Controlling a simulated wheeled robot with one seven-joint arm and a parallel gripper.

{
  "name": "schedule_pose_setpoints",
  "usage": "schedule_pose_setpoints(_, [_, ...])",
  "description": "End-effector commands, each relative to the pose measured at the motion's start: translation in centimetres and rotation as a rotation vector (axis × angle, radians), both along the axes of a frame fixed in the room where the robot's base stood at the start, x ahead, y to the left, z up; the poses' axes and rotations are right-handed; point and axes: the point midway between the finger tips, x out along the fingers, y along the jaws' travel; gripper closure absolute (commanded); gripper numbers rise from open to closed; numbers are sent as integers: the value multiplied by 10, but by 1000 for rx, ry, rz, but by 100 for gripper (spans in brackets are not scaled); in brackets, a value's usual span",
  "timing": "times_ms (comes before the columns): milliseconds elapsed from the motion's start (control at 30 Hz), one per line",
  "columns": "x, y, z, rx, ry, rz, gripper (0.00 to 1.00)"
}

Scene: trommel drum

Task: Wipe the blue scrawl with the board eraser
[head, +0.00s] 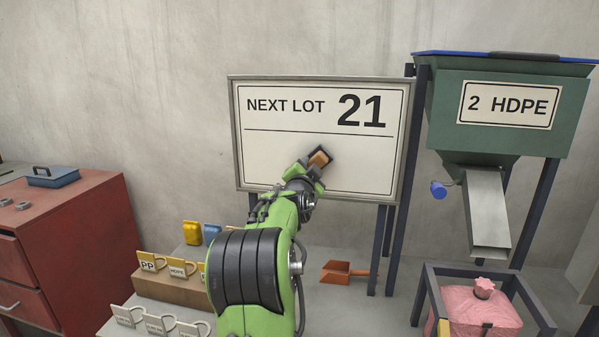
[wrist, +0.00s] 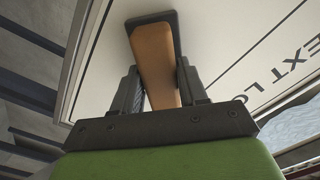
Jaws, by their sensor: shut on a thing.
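The whiteboard (head: 270,150) stands against the wall with "NEXT LOT 21" printed above a black line. The board eraser (head: 320,158), with a tan wooden back and dark edge, is at the board's lower half. It also shows in the wrist view (wrist: 158,62). My gripper (head: 312,172) is shut on the eraser, one finger on each side of it in the wrist view (wrist: 160,90). The eraser's far face is toward the board; I cannot tell whether it touches. No blue scrawl shows on the visible board; the eraser and my arm hide part of the lower area.
A green hopper (head: 550,105) labelled "2 HDPE" stands close right of the board. An orange scoop (head: 345,272) lies below. Labelled scoops or cups (head: 150,262) stand at lower left by a red cabinet (head: 85,225). A pink sack (head: 480,312) sits in a frame at lower right.

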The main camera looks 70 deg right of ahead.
Motion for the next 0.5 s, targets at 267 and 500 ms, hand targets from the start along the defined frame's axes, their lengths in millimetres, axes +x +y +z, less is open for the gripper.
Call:
schedule_pose_setpoints(267, [-17, -3, 1, -2, 1, -3, 82])
schedule_pose_setpoints(500, [-39, -8, 2, -3, 0, -1, 82])
